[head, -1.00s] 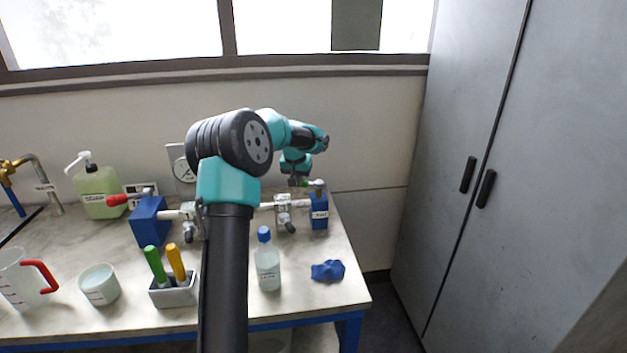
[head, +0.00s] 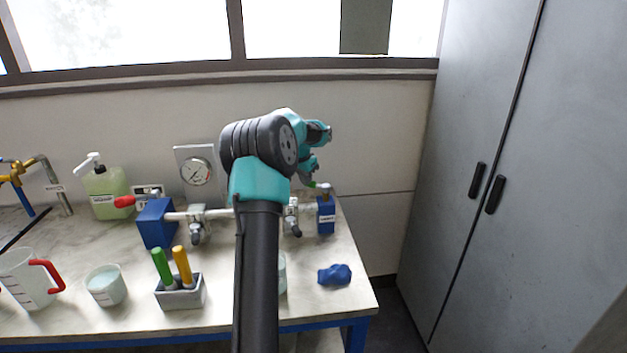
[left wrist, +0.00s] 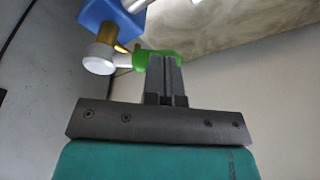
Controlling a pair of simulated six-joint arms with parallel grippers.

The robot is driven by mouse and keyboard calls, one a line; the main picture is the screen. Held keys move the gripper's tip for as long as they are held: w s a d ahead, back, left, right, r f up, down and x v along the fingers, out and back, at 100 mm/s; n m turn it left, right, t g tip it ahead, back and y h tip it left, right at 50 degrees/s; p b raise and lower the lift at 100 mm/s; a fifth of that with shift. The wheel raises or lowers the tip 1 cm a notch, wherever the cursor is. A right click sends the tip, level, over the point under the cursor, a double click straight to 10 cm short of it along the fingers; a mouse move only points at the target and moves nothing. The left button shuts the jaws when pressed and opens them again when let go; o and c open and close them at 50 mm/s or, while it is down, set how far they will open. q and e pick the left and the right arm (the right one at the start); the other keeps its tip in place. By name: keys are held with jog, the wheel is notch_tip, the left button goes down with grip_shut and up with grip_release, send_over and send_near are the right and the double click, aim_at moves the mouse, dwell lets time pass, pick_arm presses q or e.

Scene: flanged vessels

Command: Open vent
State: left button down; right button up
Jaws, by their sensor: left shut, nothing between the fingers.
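A blue block (head: 326,216) with a white label stands at the right end of the pipe on the bench. A small valve with a green handle (head: 313,184) sits on top of it. In the left wrist view the green handle (left wrist: 140,60) points sideways from a round white cap, with the blue block (left wrist: 108,14) beyond. My left gripper (left wrist: 164,75) is shut and empty, its fingertips right at the green handle and overlapping it; I cannot tell whether they touch. In the head view my left gripper (head: 308,178) is partly hidden by its own wrist. My right gripper is not seen.
A second blue block (head: 156,223) with a red handle (head: 124,202) stands at the pipe's left end. A gauge (head: 196,172) is on the wall. A tool holder (head: 181,292), beaker (head: 106,286), jug (head: 25,278) and blue cloth (head: 335,275) are nearer the front.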

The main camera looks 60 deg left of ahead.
pick_arm(q)
jog(key=shift+w+a+m+h, duration=0.45)
jog(key=shift+w+m, duration=0.2)
jog(key=shift+m, duration=0.65)
jog(key=shift+w+a+m+h, duration=0.3)
jog(key=shift+w+m, duration=0.45)
jog(key=shift+m, duration=0.5)
jog(key=shift+w+a+m+h, duration=0.25)
jog(key=shift+w+m, duration=0.5)
jog(key=shift+m, duration=0.5)
jog(key=shift+w, duration=0.4)
jog(key=shift+s, duration=0.1)
jog(key=s+a+r, duration=0.1)
jog(key=s+r, duration=0.5)
jog(key=r, duration=0.4)
jog(key=shift+a+r, duration=0.35)
